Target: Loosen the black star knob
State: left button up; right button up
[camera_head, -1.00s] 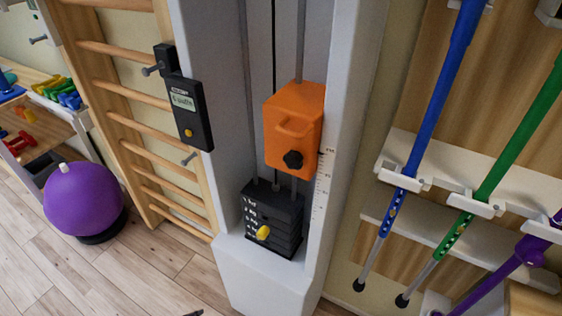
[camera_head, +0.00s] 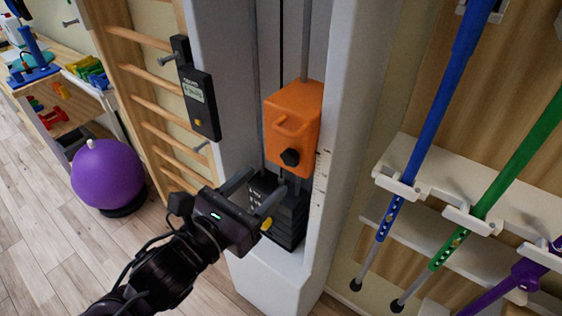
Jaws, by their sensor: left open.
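The black star knob (camera_head: 290,157) sits on the lower front of the orange carriage block (camera_head: 293,115), which rides on metal rods in the white column. My left gripper (camera_head: 267,184) is open and empty, its two fingers pointing up and right, just below and left of the knob. The fingers look apart from the knob; the exact distance in depth is hard to tell. My left gripper hides part of the black weight stack (camera_head: 288,226) below. My right gripper is out of view.
The white column's side walls (camera_head: 344,130) flank the carriage closely. A yellow pin (camera_head: 266,224) sticks out of the weight stack. A black display unit (camera_head: 199,103) hangs at the left. Blue (camera_head: 427,110) and green (camera_head: 505,180) crutches stand in a rack at the right.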

aim_at(288, 160)
pick_arm(q)
jog(key=p+x, duration=0.1)
jog(key=x, duration=0.5)
jog(key=shift+w+r, duration=0.1)
jog(key=shift+w+d+p, duration=0.3)
jog(key=shift+w+d, duration=0.05)
jog(key=shift+w, duration=0.1)
jog(key=shift+f, duration=0.2)
jog(key=c, duration=1)
jog(key=shift+o, duration=0.2)
